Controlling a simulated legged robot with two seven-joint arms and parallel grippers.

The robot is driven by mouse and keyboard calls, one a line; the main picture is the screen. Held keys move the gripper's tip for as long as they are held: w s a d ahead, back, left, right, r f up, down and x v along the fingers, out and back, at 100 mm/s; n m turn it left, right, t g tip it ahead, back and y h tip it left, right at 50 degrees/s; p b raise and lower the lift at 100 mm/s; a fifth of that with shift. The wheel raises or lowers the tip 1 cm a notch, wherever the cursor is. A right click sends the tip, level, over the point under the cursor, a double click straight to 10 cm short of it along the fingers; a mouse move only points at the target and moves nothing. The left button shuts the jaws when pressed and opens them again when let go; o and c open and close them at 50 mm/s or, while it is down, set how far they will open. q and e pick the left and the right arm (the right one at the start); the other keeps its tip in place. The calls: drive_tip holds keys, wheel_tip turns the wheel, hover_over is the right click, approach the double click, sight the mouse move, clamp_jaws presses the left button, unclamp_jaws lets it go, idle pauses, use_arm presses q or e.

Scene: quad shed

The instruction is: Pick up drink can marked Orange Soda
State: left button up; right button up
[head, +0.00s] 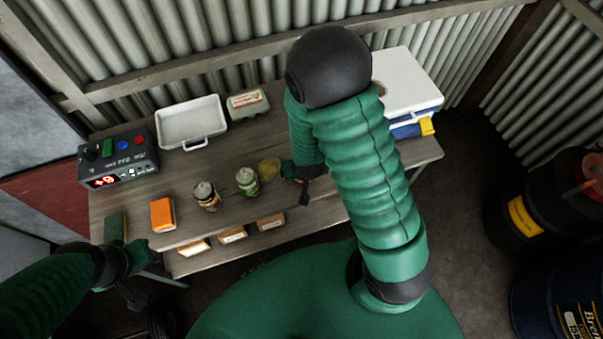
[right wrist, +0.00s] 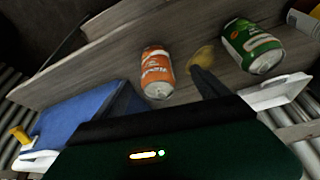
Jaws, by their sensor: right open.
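The orange can (right wrist: 157,72) shows in the right wrist view on the wooden bench, its silver end facing the camera; its text is too small to read surely. In the head view I cannot see it; my right arm covers that area. My right gripper (head: 304,190) is open and empty over the bench. One dark finger (right wrist: 205,85) shows in the right wrist view, right of the orange can and apart from it in the picture. My left gripper (head: 128,290) is low at the left, off the bench's front edge; its jaws are unclear.
A green can (head: 247,182) and a yellow-brown lump (head: 269,168) are near my right gripper. A dark container (head: 206,196) and orange block (head: 162,214) stand left. A white tray (head: 190,122), control box (head: 118,160) and blue-white cooler (head: 408,90) line the bench.

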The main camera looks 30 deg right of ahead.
drive_tip(key=x, duration=0.6)
drive_tip(key=d+x, duration=0.1)
drive_tip(key=x, duration=0.2)
drive_tip(key=shift+w+f+p, duration=0.2)
drive_tip(key=shift+w+p, duration=0.05)
drive_tip(key=shift+p, duration=0.1)
drive_tip(key=shift+d, duration=0.1)
clamp_jaws()
drive_tip(key=shift+r, duration=0.15)
